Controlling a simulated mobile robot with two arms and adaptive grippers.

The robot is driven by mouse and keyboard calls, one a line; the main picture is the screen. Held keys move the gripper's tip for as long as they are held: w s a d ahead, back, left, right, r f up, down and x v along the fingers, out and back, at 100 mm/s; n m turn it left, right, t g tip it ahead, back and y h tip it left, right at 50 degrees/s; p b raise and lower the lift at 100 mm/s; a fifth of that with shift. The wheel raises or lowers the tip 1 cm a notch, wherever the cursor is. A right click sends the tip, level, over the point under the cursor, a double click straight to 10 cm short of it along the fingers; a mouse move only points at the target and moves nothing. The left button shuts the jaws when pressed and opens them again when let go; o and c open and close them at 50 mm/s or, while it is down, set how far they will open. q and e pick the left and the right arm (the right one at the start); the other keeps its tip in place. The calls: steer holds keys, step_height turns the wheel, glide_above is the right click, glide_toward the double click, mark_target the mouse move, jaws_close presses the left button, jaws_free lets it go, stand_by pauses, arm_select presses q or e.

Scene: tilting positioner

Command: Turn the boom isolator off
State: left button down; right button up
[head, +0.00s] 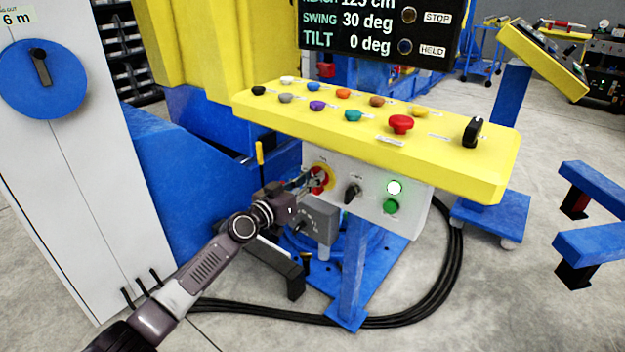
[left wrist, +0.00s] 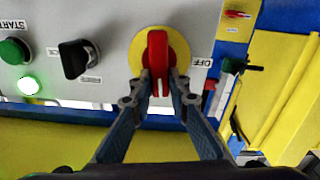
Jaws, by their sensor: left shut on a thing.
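The isolator is a red handle on a round yellow plate, on the front of the grey panel under the yellow console. Its red handle (left wrist: 158,62) shows upright in the left wrist view, with an OFF label (left wrist: 201,62) to its right. In the head view the isolator (head: 321,178) is partly hidden by my left gripper (head: 310,180). In the left wrist view my left gripper (left wrist: 160,82) has its two fingers closed on both sides of the handle's lower end. My right gripper is not in view.
Beside the isolator are a black selector knob (head: 352,191), a lit white-green lamp (head: 394,187) and a green button (head: 391,206). The yellow console (head: 440,150) above carries several coloured buttons. A grey box (head: 317,217) sits below, close to my left arm.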

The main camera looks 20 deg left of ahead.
arm_select(q)
steer(key=n, duration=0.5)
steer(key=a+f+n+b, duration=0.1)
steer(key=n, duration=0.5)
steer(key=f+n, duration=0.1)
steer(key=n, duration=0.4)
steer(key=shift+w+a, duration=0.3)
steer(key=shift+a, duration=0.05)
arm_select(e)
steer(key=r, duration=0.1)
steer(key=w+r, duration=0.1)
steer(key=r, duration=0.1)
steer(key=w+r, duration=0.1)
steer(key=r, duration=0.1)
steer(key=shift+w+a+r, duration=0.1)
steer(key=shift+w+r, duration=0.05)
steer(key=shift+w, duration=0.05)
arm_select(q)
steer(key=shift+n, duration=0.3)
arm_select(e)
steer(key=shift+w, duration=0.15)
